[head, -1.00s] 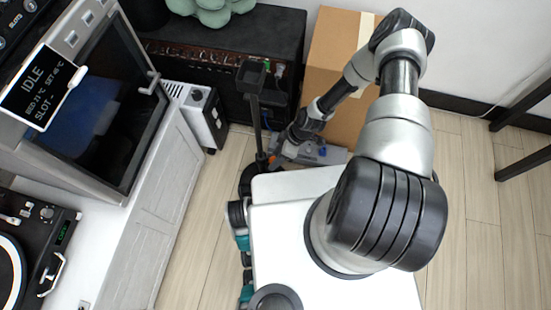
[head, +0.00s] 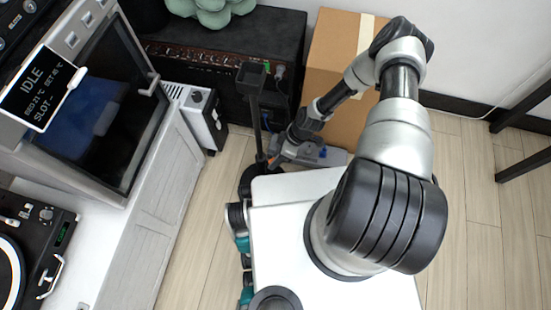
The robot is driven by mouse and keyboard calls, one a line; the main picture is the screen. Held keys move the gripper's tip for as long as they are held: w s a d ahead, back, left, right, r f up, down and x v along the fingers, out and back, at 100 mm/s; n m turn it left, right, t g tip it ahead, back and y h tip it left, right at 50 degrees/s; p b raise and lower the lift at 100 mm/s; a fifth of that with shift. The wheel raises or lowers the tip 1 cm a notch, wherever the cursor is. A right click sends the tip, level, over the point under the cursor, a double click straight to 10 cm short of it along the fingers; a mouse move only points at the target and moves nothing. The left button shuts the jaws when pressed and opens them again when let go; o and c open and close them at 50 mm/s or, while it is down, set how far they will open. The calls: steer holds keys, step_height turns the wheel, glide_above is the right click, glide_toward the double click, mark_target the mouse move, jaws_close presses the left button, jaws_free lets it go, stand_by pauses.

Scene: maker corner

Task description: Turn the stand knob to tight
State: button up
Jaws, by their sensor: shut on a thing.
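A black stand (head: 257,118) rises from a round dark base (head: 246,181) on the floor, with a square dark head at its top. My gripper (head: 271,161) is low beside the stand's pole, to its right, and its fingers reach to the pole. It is shut on the stand's knob, which is too small and too covered by the fingers to make out. How far the knob is turned cannot be told.
A black amplifier (head: 215,50) and a cardboard box (head: 335,60) stand close behind my arm. A white heater-like unit (head: 203,117) is left of the stand. A cabinet (head: 160,235) runs along the left. Bare floor (head: 470,200) lies at the right.

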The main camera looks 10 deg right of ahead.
steer(key=g, duration=0.1)
steer(key=g+y, duration=0.1)
steer(key=g, duration=0.1)
steer(key=shift+w+f+m, duration=0.2)
steer(key=shift+w+m, duration=0.15)
steer(key=shift+m, duration=0.05)
steer(key=shift+w+d+f+m+g+y, duration=0.15)
steer(key=shift+m+g+y, duration=0.15)
steer(key=shift+g+y, duration=0.7)
steer(key=shift+g, duration=0.6)
steer(key=o, duration=1)
steer(key=shift+o, duration=0.2)
step_height(320, 180, up, 10)
steer(key=p, duration=0.4)
